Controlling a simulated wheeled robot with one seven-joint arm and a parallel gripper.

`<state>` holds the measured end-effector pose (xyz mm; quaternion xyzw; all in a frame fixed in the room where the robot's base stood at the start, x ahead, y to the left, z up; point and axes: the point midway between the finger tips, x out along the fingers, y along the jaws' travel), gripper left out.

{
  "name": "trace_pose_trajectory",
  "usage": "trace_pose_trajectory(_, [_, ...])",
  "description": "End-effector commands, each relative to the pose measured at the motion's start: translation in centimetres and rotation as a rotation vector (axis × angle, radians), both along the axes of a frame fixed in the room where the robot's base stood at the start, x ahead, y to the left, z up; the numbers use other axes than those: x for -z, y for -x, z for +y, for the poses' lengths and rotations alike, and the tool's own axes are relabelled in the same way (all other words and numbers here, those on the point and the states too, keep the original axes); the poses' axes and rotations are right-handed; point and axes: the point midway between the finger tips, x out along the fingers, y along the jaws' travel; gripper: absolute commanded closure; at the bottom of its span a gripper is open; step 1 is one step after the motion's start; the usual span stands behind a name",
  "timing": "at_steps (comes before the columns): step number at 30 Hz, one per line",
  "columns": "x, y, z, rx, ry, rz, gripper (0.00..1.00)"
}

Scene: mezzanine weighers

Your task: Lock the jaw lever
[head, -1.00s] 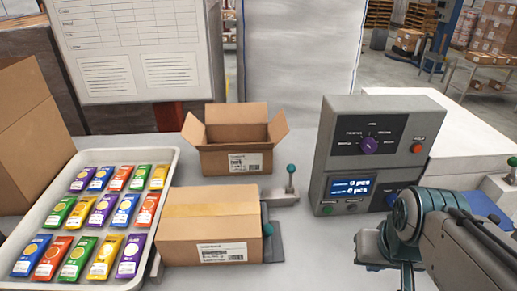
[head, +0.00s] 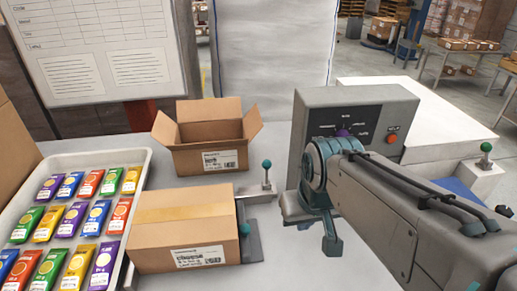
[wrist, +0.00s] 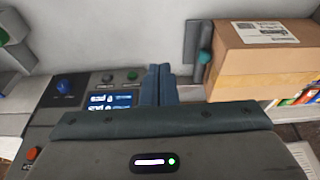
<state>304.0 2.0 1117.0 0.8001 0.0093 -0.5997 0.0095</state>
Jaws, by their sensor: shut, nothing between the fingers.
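Which lever is the jaw lever is not marked. One lever with a teal knob (head: 245,229) stands against the right side of the closed carton (head: 185,228); the wrist view shows a teal knob (wrist: 205,57) beside the carton too. Another upright lever (head: 267,164) with a teal knob stands behind it, right of the open carton (head: 208,137). A third lever with a green knob (head: 486,148) is at the far right. My gripper (head: 332,246) is shut and empty, right of the closed carton and apart from the levers. Its fingers (wrist: 159,85) point towards the bench.
A grey control box (head: 310,112) with dial and red button stands behind my arm; its screen (wrist: 108,100) shows in the wrist view. A white tray (head: 140,165) of coloured packets is at left. Bare bench lies between the closed carton and my gripper.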

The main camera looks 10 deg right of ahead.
Motion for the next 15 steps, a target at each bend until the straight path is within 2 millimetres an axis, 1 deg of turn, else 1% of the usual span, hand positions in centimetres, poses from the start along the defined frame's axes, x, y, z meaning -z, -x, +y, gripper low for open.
trace_pose_trajectory(5, [-2.0, -6.1, 0.6, -0.066, 0.007, 0.013, 1.00])
trace_pose_trajectory(6, [-2.4, -7.8, 0.7, -0.086, 0.009, 0.016, 1.00])
trace_pose_trajectory(8, [-2.9, -10.4, 0.9, -0.115, 0.010, 0.019, 1.00])
trace_pose_trajectory(9, [-3.2, -12.1, 1.0, -0.134, 0.010, 0.022, 1.00])
trace_pose_trajectory(11, [-3.4, -14.6, 1.2, -0.163, 0.009, 0.025, 1.00])
trace_pose_trajectory(12, [-3.4, -16.3, 1.3, -0.182, 0.008, 0.028, 1.00])
trace_pose_trajectory(14, [-3.4, -18.9, 1.5, -0.212, 0.007, 0.032, 1.00])
trace_pose_trajectory(15, [-3.3, -20.5, 1.6, -0.232, 0.006, 0.031, 1.00])
